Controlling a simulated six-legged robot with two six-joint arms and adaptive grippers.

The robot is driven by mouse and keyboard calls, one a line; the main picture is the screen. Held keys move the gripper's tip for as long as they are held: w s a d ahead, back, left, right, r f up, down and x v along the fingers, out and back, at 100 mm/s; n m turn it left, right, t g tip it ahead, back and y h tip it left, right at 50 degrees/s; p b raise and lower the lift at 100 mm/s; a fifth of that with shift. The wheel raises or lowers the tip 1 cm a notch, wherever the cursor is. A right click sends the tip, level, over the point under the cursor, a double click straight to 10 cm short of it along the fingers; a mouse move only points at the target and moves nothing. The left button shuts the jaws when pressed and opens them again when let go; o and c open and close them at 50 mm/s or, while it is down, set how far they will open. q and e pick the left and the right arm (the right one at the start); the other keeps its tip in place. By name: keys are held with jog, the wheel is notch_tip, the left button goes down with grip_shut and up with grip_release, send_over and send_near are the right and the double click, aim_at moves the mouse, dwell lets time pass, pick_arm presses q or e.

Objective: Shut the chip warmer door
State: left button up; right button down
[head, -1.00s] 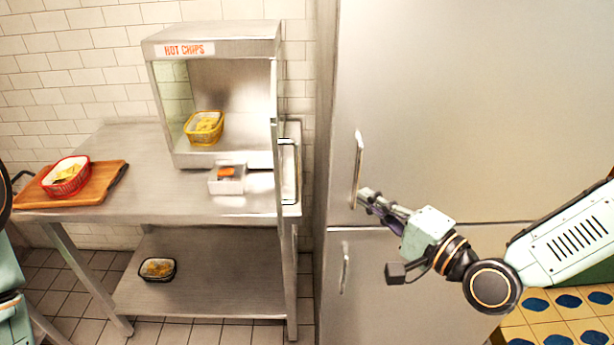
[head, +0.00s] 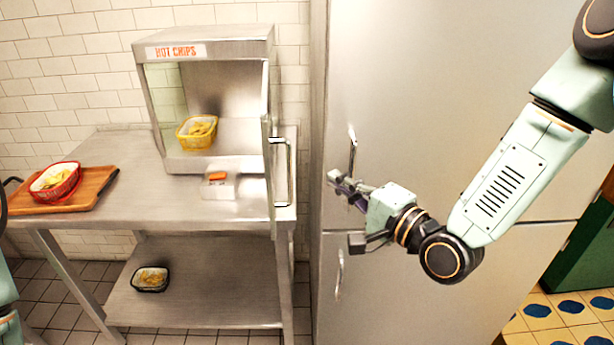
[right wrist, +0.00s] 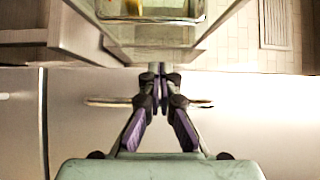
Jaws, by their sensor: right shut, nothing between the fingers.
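The chip warmer (head: 205,45) is a steel box with a "HOT CHIPS" sign, standing on a steel table. Its front is open. Its door (head: 268,165) stands swung out at the right side, seen nearly edge-on, with a bar handle (head: 288,172) on its right face. My right gripper (head: 333,178) is shut and empty, to the right of the door handle and apart from it, in front of the steel cabinet. In the right wrist view the closed fingers (right wrist: 160,72) point towards a metal-framed edge. My left gripper is out of view; only part of that arm shows.
A yellow chip basket (head: 197,132) sits inside the warmer. A small white box (head: 219,190) stands before it. A red basket (head: 55,182) lies on a wooden board (head: 88,190). A dark basket (head: 150,280) is on the lower shelf. The tall cabinet (head: 430,80) has protruding handles (head: 352,152).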

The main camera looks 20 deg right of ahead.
jog(key=w+a, duration=0.4)
jog(key=shift+w+a, duration=0.35)
jog(key=shift+a, duration=0.05)
jog(key=shift+a, duration=0.1)
dwell(0.4)
jog(key=shift+a, duration=0.1)
